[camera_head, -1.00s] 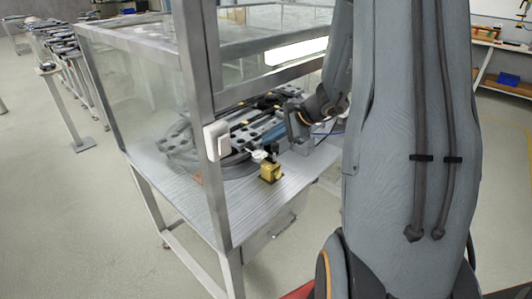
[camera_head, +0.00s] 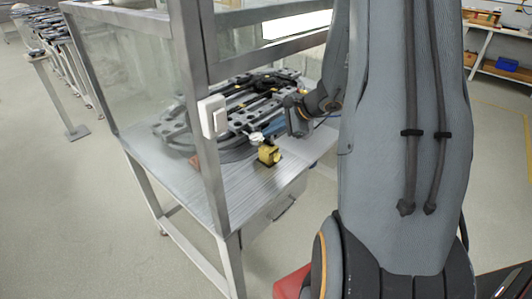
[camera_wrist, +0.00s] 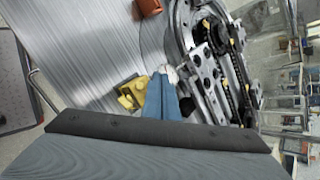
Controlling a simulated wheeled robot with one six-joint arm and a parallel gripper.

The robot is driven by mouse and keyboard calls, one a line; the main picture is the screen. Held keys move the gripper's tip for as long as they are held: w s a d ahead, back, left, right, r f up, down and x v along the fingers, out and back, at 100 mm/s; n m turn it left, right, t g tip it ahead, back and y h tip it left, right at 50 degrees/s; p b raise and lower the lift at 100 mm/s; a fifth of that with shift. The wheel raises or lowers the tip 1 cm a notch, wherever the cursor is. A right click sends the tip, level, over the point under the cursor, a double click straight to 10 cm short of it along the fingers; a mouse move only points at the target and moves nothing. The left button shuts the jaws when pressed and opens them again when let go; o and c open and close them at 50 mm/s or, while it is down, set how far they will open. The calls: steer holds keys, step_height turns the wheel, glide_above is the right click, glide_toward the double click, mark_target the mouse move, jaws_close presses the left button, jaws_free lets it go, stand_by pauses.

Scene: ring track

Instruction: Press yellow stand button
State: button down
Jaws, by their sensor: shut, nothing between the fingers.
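The yellow stand button (camera_head: 268,156) is a small yellow block on the metal tabletop, near its front edge. In the wrist view the yellow block (camera_wrist: 131,93) lies left of my fingers. My gripper (camera_head: 262,136) is shut and empty, with a pale tip on a blue part just above and behind the block in the head view. In the wrist view my gripper (camera_wrist: 166,80) points up the picture, right beside the block. I cannot tell whether it touches the block. The button face is too small to make out.
A dark and silver ring track (camera_head: 235,105) lies behind the block. A metal frame post (camera_head: 200,70) with a white switch box (camera_head: 213,117) stands left of the block. A reddish-brown piece (camera_wrist: 148,7) lies on the table.

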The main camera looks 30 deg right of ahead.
mark_target(270, 152)
steer(key=shift+f+b, duration=1.35)
steer(key=shift+f, duration=0.3)
steer(key=shift+f, duration=0.15)
stand_by(0.8)
steer(key=shift+f+b, duration=0.3)
steer(key=shift+b, duration=0.3)
steer(key=shift+f+b, duration=0.35)
steer(key=shift+b, duration=0.05)
stand_by(0.5)
stand_by(0.3)
steer(key=shift+r+p, duration=0.45)
steer(key=shift+r, duration=0.35)
steer(key=shift+r, duration=0.1)
step_height(270, 152, up, 5)
steer(key=p, duration=0.3)
